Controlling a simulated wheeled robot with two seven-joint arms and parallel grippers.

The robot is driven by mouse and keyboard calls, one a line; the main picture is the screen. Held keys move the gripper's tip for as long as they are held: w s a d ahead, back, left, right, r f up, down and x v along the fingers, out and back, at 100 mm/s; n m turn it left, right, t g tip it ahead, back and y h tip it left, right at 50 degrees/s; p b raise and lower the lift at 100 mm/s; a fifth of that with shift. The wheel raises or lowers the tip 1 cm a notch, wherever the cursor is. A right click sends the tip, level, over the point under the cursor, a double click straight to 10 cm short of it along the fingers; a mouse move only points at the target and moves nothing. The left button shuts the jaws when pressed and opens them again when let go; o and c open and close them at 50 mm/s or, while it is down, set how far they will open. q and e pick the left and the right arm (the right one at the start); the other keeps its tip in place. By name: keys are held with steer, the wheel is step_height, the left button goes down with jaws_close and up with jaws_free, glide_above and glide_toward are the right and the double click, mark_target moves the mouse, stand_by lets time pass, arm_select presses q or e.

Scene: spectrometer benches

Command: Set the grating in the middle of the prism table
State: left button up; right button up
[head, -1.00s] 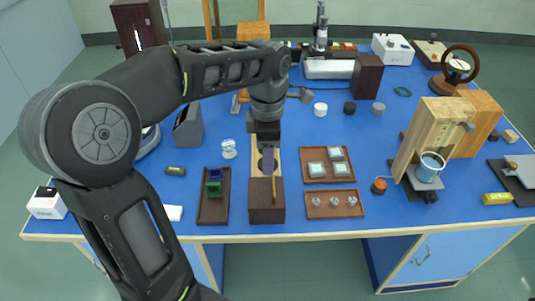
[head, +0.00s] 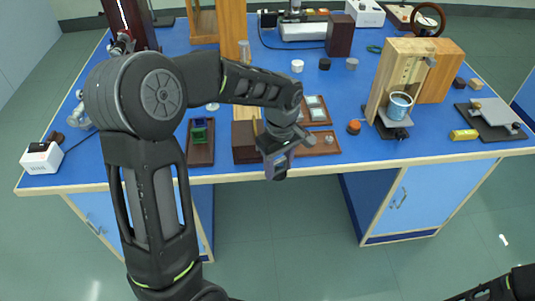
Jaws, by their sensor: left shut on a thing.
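My left gripper (head: 279,160) is shut on the grating (head: 277,167), a small purplish-grey plate that is mostly covered by the fingers. It is held in the air by the front edge of the bench, just right of a dark brown wooden box (head: 245,150). I cannot make out the prism table; my left arm covers much of the left side of the bench. My right gripper is outside the picture; only a dark part of my right arm shows at the bottom right corner.
The blue bench (head: 340,90) holds a tray with green blocks (head: 200,152), a wooden stand with a blue-white cup (head: 398,104), an orange-topped knob (head: 354,127) and a yellow cylinder (head: 464,134). Floor lies open before the bench.

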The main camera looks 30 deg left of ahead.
arm_select(q)
steer(key=d+f+m+b, duration=0.2)
steer(key=d+f+m, duration=0.2)
steer(key=f, duration=0.5)
steer(key=d+f+m+b, duration=0.2)
steer(key=d+f+m, duration=0.1)
steer(key=f+m, duration=0.5)
steer(key=shift+w+d+f+m, duration=0.4)
steer(key=shift+w+m, duration=0.05)
steer(key=shift+m, duration=0.15)
